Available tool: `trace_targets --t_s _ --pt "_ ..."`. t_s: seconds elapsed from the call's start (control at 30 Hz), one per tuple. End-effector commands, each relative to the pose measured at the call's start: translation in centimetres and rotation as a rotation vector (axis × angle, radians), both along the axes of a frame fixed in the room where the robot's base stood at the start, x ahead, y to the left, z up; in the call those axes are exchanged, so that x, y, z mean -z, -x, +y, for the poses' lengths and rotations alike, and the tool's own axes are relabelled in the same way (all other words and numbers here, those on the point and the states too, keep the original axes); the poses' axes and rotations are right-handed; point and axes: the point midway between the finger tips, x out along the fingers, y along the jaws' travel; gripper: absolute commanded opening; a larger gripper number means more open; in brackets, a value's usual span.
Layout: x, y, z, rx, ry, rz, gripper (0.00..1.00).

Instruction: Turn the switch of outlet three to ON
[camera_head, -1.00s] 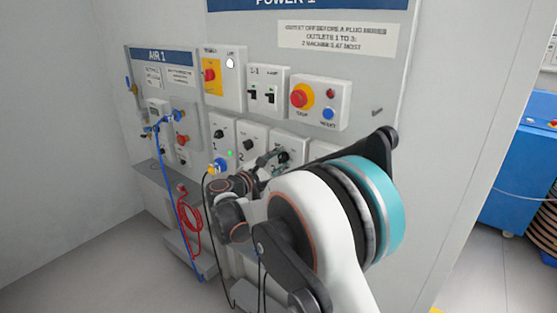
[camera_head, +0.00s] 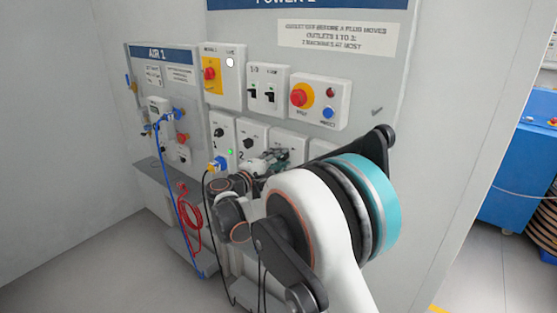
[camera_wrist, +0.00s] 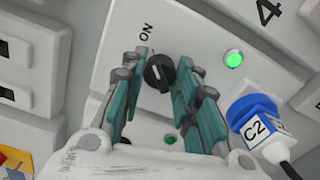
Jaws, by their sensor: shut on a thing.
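In the wrist view, a black round switch knob (camera_wrist: 160,73) sits on a pale outlet panel with the word ON beside it. My gripper (camera_wrist: 161,70) is shut on this knob, one teal-padded finger on each side. The knob's exact pointer direction is hard to read. A green lamp (camera_wrist: 233,58) glows on the panel, and a blue plug marked C2 (camera_wrist: 252,118) sits in its socket. A "4" is printed on the neighbouring panel. In the head view, my gripper (camera_head: 267,161) is at the outlet three panel (camera_head: 290,142) and hides its switch.
Outlet one (camera_head: 222,138) has a blue plug and a lit green lamp; outlet two (camera_head: 250,138) is beside it. Above are a breaker box (camera_head: 268,88) and a stop button box (camera_head: 318,101). Blue and red hoses hang from the air panel (camera_head: 160,75) at left.

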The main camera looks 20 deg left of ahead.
Motion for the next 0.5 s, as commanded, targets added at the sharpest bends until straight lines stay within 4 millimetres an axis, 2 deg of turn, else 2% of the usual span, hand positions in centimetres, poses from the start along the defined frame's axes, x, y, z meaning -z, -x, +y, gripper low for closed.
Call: trace_targets --t_s 0.37,0.4,0.47,0.5 --pt "0.12 0.05 -0.03 0.001 -0.003 0.0 0.05" --pt "0.12 0.05 -0.03 0.001 -0.003 0.0 0.38" --pt "0.11 0.04 -0.03 0.001 -0.003 0.001 0.49" --pt "0.1 0.03 -0.03 0.001 -0.003 0.001 0.49"
